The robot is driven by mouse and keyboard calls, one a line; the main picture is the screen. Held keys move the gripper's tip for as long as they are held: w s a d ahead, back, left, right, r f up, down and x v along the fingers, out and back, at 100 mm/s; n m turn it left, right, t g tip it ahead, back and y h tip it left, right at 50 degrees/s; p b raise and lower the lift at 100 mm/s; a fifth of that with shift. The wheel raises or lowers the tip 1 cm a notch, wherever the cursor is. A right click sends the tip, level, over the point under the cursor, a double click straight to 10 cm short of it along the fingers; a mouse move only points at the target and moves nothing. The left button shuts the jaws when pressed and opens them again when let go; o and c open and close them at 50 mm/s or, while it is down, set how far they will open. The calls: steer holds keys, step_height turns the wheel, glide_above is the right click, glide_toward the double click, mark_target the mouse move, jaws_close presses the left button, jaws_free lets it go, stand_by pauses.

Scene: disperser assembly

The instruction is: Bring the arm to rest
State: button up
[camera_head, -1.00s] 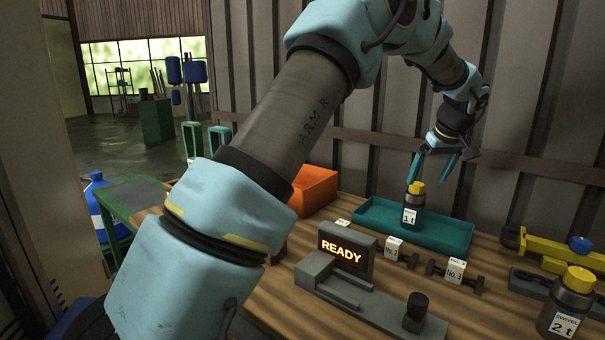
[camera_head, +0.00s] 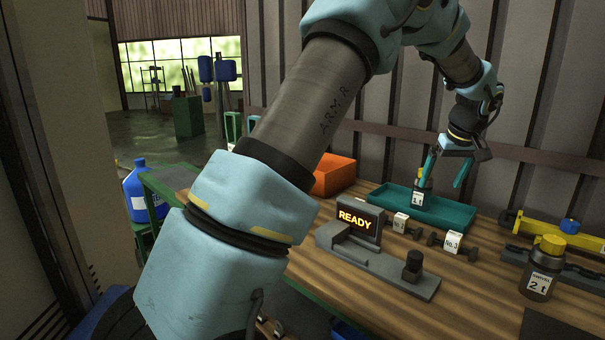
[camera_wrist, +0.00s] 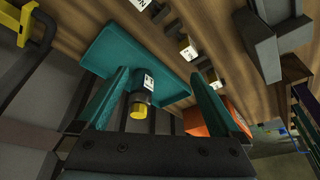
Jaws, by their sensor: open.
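My gripper (camera_head: 441,184) is open at the far side of the table, its two teal fingers pointing down with nothing held. The bottle labelled 1 t (camera_head: 417,198) stands in the teal tray (camera_head: 458,217), its upper part mostly hidden behind one finger in the head view. In the wrist view, the bottle (camera_wrist: 148,82) with its yellow cap shows between the open fingers (camera_wrist: 159,76), nearer the left one. I cannot tell whether that finger touches it. My arm reaches across the head view, bent down at the wrist.
A grey fixture with a READY display (camera_head: 357,219) stands in front of the tray. Weights No.2 (camera_head: 401,222) and No.3 (camera_head: 452,243) lie beside it. A 2 t bottle (camera_head: 540,280) and a yellow tool (camera_head: 545,228) are at right. An orange bin (camera_head: 333,175) is left of the tray.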

steer(key=s+a+f+m+g, duration=0.1)
steer(key=a, duration=1.1)
steer(key=s+a+f, duration=0.1)
steer(key=a+f, duration=0.1)
steer(key=a, duration=1)
steer(key=s+a+f, duration=0.2)
steer(key=s+a, duration=0.5)
steer(key=a, duration=0.1)
steer(key=s+a+f+g, duration=0.1)
steer(key=s+a+f, duration=0.1)
steer(key=s+a, duration=0.6)
steer(key=shift+s+a+f+g, duration=0.15)
steer(key=shift+a+f+g, duration=0.2)
steer(key=shift+a, duration=0.35)
